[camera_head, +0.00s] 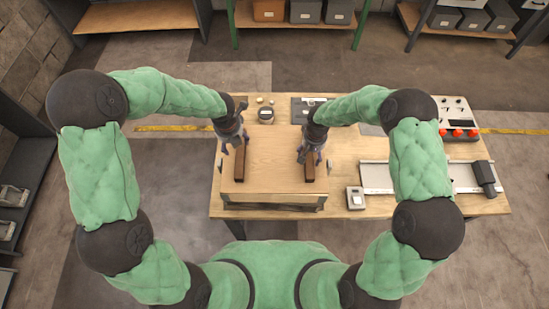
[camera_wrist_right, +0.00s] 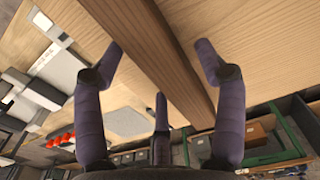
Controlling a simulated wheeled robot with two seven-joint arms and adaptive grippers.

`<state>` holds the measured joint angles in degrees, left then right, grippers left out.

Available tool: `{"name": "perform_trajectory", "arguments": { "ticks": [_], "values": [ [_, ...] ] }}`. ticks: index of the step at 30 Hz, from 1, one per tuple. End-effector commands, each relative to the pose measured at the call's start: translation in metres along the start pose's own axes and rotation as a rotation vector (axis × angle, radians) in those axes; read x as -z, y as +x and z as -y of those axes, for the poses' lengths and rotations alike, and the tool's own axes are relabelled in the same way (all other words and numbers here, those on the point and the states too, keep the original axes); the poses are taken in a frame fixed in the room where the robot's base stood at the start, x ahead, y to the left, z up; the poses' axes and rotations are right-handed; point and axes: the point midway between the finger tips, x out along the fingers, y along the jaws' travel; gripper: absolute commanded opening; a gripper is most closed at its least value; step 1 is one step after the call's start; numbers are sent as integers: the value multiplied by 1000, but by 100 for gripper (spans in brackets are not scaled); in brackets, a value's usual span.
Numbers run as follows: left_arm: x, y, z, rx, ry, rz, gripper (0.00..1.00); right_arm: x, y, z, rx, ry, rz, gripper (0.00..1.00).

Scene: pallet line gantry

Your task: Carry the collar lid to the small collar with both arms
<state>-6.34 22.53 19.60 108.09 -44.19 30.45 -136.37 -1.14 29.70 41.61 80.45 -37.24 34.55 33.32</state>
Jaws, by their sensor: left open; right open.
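The collar lid (camera_head: 274,165) is a flat light-wood panel with two brown wooden bars, a left bar (camera_head: 239,172) and a right bar (camera_head: 309,172), on top. It lies level, raised above the table. My left gripper (camera_head: 238,145) is open at the far part of the left bar. My right gripper (camera_head: 310,159) is open over the right bar. In the right wrist view, the right bar (camera_wrist_right: 160,55) runs between my spread fingers (camera_wrist_right: 158,55), apart from both. I cannot make out the small collar; what lies under the lid is mostly hidden.
The wooden table (camera_head: 370,204) carries a small white device (camera_head: 355,198), a rail with a dark motor (camera_head: 484,175), and a box with red knobs (camera_head: 458,122) at right. A round jar (camera_head: 266,115) stands behind the lid. Shelves with bins (camera_head: 305,11) stand beyond.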

Motion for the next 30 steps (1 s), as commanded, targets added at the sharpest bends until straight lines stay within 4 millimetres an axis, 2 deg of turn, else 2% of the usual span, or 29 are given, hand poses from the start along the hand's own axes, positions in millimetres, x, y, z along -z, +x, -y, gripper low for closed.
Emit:
{"name": "perform_trajectory", "arguments": {
  "ticks": [12,16,22,30],
  "values": [
    [0,0,0,0,1,0,71,2,-76,0,0,0,-5,71],
    [0,0,0,0,1,0,71,1,-96,0,0,-1,-4,71],
    [0,0,0,0,1,0,71,0,-113,0,0,-1,-2,71],
    [0,0,0,0,1,0,71,0,-115,0,0,-1,-1,71]
  ]
}}
